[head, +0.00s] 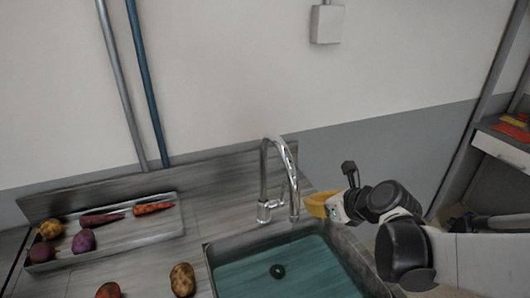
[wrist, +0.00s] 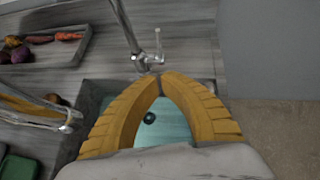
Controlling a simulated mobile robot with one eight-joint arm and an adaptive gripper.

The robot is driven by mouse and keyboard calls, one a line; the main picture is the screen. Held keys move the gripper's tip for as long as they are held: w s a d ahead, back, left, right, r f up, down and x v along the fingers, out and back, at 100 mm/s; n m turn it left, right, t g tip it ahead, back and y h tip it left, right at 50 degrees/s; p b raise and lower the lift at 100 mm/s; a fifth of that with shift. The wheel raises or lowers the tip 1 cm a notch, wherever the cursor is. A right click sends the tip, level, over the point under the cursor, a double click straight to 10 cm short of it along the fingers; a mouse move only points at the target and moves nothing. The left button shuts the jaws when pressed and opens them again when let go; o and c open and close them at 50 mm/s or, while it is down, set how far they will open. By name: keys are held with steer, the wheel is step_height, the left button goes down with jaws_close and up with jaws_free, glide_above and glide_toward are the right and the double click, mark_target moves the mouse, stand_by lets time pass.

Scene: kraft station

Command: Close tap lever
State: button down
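The chrome tap (head: 290,178) stands upright behind the sink, its tall spout curving over the basin. Its small lever (head: 275,203) is low on the body, on the right side in the head view. In the wrist view the lever (wrist: 158,42) sticks up beside the tap (wrist: 124,28). The tips appear just below the lever's base; contact cannot be told.
The sink (head: 210,268) holds teal water or a teal bottom with a dark drain (head: 277,271). A tray (head: 150,236) with several vegetables lies left. A wall box (head: 326,25) hangs above. A yellowish, metal-ended object (wrist: 35,108) lies left in the wrist view.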

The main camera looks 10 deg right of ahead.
mark_target(284, 186)
steer(key=w+a+f+b, duration=0.1)
steer(key=w, duration=0.2)
steer(key=w+a+f+b, duration=0.1)
steer(key=w, duration=0.2)
steer(key=w+a+f+b, duration=0.1)
steer(key=w+f+b, duration=0.1)
steer(key=w, duration=0.1)
steer(key=shift+w+a, duration=0.25)
steer(key=shift+a, duration=0.15)
steer(key=shift+w+a+r+p, duration=0.15)
steer(key=shift+w+r+p, duration=0.1)
steer(key=shift+w, duration=0.3)
steer(key=shift+w+a+r+p, duration=0.1)
steer(key=shift+w+a+p, duration=0.1)
steer(key=shift+w, duration=0.35)
steer(key=shift+s+d, duration=0.1)
steer(key=shift+d, duration=0.05)
